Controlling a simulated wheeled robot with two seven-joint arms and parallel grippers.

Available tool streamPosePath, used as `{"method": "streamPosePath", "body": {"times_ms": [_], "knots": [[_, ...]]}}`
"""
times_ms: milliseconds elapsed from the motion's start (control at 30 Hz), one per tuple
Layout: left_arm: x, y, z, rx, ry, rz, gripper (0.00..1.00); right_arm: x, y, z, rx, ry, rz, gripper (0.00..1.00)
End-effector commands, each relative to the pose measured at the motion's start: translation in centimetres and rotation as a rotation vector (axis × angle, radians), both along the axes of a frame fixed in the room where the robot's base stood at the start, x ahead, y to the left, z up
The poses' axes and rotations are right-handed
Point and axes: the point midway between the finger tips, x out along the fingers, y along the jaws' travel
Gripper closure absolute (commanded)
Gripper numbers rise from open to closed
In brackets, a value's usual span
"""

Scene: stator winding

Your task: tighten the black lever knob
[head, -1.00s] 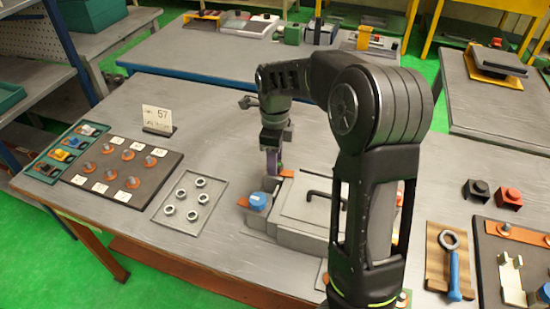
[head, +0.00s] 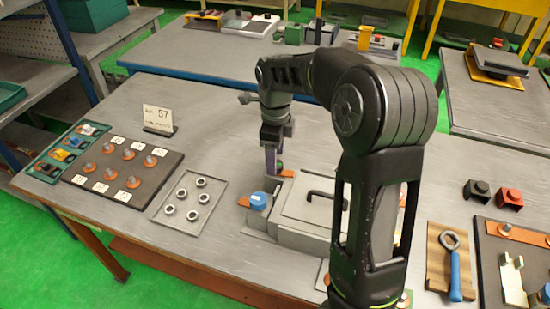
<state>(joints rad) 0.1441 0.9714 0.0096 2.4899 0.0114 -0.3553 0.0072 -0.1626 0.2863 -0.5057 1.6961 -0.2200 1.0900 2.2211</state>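One arm of mine rises from the lower right and bends over to the left; I take it as my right arm. Its gripper (head: 274,168) points down at the back left of a grey box (head: 295,228). I cannot tell whether the fingers are open or hold anything. A black bent lever or handle (head: 325,195) stands on the box's lid, apart from the gripper. I cannot tell whether it is the lever knob. My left gripper is not in view.
A blue-capped part (head: 259,201) sits at the box's left on an orange strip. A blue-handled wrench (head: 454,272) lies right. My arm hides the box's right side.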

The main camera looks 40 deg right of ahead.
Motion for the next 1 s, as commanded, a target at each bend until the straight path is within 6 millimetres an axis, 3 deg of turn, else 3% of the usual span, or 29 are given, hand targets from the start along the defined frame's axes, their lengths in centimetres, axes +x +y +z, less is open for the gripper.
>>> {"method": "streamPosePath", "body": {"times_ms": [400,1000], "knots": [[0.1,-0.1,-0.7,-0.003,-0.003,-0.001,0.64,0.1,0.0,6.1,0.0,-0.004,-0.001,0.39],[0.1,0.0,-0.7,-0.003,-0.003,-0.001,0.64,0.0,0.0,6.7,0.001,-0.002,0.0,0.39]]}}
